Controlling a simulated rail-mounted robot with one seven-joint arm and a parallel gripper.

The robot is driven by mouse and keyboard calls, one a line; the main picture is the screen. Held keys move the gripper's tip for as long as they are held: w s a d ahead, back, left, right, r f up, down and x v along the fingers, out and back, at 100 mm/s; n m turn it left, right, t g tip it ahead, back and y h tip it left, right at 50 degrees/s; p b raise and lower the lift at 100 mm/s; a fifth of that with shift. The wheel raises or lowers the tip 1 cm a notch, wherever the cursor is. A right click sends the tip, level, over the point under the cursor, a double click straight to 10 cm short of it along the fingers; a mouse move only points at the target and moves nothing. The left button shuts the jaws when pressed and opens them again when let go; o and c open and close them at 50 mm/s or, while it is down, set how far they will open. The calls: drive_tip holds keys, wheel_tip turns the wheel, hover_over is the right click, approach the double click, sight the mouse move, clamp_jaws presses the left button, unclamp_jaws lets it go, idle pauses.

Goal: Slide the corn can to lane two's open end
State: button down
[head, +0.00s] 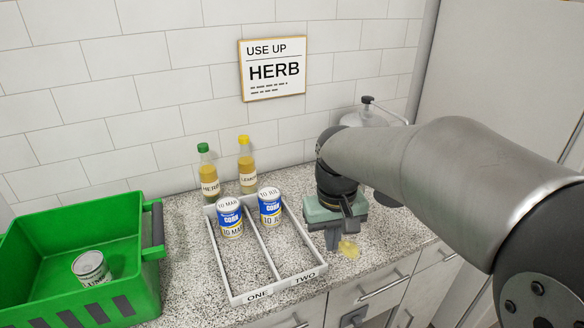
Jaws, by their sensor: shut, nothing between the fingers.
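A corn can (270,207) with a blue and white label and a "10 JUL" style date stands upright at the back of lane two of a white two-lane tray (277,287). Another corn can (229,219), marked "10 MAR", stands upright at the back of lane one. The tray's near edge is lettered ONE and TWO. My gripper (339,243) is right of the tray, beside lane two and apart from the cans. Its fingers point down and are shut and empty. A small yellow piece shows at its lower end; I cannot tell what it is.
A green crate (148,270) at left holds a can (90,268). A green-capped bottle (208,172) and a yellow-capped bottle (246,166) stand behind the tray. A wall sign (272,69) reads USE UP HERB. The near parts of both lanes are clear.

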drive_tip(key=w+a+r+n, duration=0.1)
drive_tip(key=w+a, duration=0.2)
drive_tip(key=w, duration=0.5)
drive_tip(key=w+a+r, duration=0.2)
drive_tip(key=w+a, duration=0.2)
drive_tip(key=w, duration=0.3)
drive_tip(key=n+p, duration=0.1)
drive_tip(key=p, duration=0.1)
approach(265, 195)
drive_tip(key=w+f, duration=0.5)
drive_tip(key=w, duration=0.1)
wheel_tip(265, 195, down, 9)
drive_tip(key=shift+s+a+f, duration=0.1)
drive_tip(key=shift+s+f, duration=0.05)
drive_tip(key=shift+f, duration=0.05)
